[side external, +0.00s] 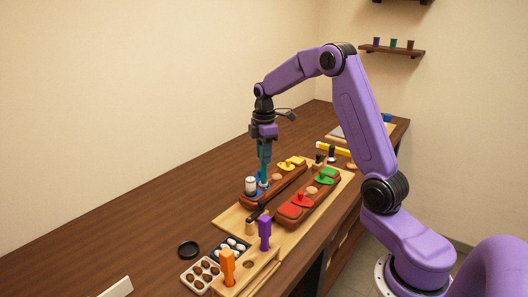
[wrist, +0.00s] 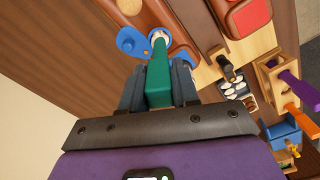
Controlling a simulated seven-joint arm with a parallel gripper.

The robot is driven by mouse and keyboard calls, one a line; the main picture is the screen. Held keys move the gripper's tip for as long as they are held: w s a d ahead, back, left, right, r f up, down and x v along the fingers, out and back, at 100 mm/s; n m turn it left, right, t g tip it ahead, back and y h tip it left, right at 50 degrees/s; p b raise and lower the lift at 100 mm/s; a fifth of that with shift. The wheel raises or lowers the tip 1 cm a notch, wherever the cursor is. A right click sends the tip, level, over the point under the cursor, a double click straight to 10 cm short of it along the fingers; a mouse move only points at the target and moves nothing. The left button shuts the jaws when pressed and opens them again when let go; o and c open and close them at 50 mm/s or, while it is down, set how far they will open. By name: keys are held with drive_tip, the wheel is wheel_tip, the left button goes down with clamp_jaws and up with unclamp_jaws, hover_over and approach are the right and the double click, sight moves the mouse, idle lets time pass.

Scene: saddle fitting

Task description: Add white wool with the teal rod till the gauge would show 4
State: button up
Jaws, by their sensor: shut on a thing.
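My gripper (side external: 264,156) is shut on the teal rod, which points down at the near left end of the left brown saddle panel (side external: 284,187). In the wrist view the teal rod (wrist: 160,78) runs between the fingers (wrist: 158,88). Its far end meets a round pale opening (wrist: 158,35) in the panel; whether the tip is inside I cannot tell. A blue flap (wrist: 132,42) lies swung aside next to the opening. White wool tufts (side external: 232,246) sit in a dark tray, also in the wrist view (wrist: 236,88). No gauge reading is legible.
A second panel (side external: 318,203) with red and green flaps lies to the right. A wooden rack (side external: 246,276) holds orange and purple tools. A tray of brown pieces (side external: 200,274) is nearby.

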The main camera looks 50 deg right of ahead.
drive_tip(key=shift+f, duration=1.3)
idle(0.9)
drive_tip(key=shift+r, duration=4.05)
